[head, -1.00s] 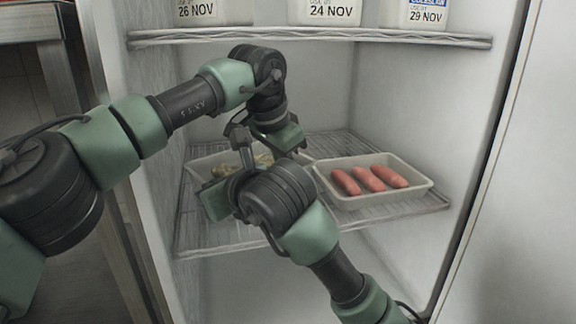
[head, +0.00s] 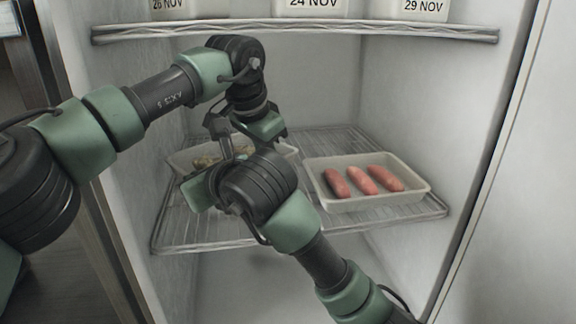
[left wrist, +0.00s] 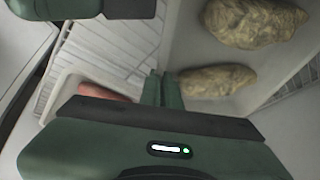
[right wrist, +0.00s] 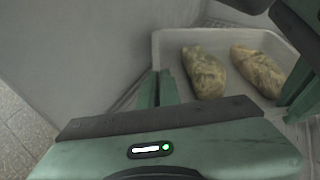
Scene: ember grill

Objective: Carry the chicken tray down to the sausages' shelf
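The chicken tray (head: 178,163), pale and shallow, is on or just above the left part of the lower wire shelf; contact is hidden. Two mottled chicken pieces (right wrist: 205,72) lie in it. The sausage tray (head: 420,190), with three sausages (head: 363,180), sits right of it on that shelf. My left gripper (head: 268,136) is at the chicken tray's right side, its fingers (left wrist: 163,88) shut on the rim. My right gripper (head: 200,178) is at the left side, its fingers (right wrist: 157,88) shut on the rim there. My right arm's wrist hides the tray's front.
An upper shelf (head: 300,33) holds white dated containers (head: 312,8) above. The fridge's left wall (head: 140,190) is close to the chicken tray. Bare rack (head: 340,140) shows behind the trays. The space below the lower shelf looks empty.

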